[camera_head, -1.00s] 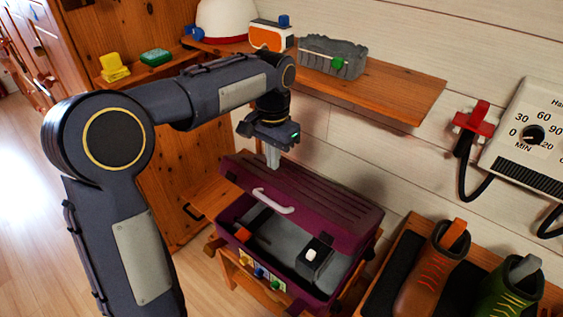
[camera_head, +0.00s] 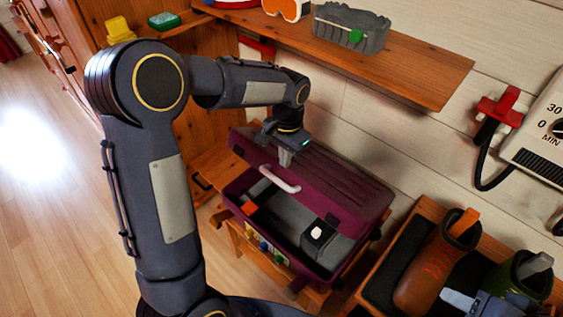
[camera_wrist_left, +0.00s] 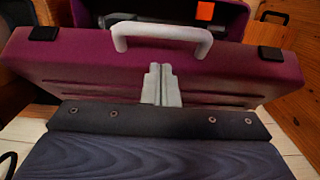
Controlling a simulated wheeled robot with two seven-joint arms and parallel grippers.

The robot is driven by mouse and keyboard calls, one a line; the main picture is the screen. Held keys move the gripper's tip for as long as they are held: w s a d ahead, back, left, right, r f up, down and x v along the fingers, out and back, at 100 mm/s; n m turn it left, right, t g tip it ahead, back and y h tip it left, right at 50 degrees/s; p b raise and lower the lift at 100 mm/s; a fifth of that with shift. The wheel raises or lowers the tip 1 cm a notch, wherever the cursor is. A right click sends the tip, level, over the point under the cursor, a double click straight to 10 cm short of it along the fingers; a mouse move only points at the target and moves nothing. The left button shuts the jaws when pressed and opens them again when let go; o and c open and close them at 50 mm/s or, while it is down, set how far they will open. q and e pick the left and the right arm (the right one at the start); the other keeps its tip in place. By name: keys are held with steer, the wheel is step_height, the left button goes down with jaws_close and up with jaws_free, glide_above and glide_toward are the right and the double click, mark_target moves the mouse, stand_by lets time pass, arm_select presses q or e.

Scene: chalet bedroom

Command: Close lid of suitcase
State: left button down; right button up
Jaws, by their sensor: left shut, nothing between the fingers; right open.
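The purple suitcase (camera_head: 300,270) stands on a wooden bench. Its lid (camera_head: 325,190) is part-way open, tilted over the back of the case, with a pale handle (camera_head: 280,180) along its free edge. The grey interior shows below. My left gripper (camera_head: 285,158) is shut and empty, fingers pointing down at the lid's outer side, behind the handle. In the left wrist view the shut fingers (camera_wrist_left: 161,84) lie in front of the lid (camera_wrist_left: 230,77), close to the handle (camera_wrist_left: 161,32); contact is unclear. My right gripper (camera_head: 456,300) is partly visible at the lower right, by the boots.
A brown boot (camera_head: 430,268) and a green boot (camera_head: 508,285) stand right of the suitcase. A wooden shelf (camera_head: 420,75) with a grey case (camera_head: 350,28) is above and behind it. A red hook (camera_head: 498,107) is on the wall. The floor at left is clear.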

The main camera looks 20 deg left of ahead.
arm_select(q)
steer(key=shift+s+a+f, duration=0.25)
steer(key=shift+s+f, duration=0.4)
steer(key=shift+s, duration=0.1)
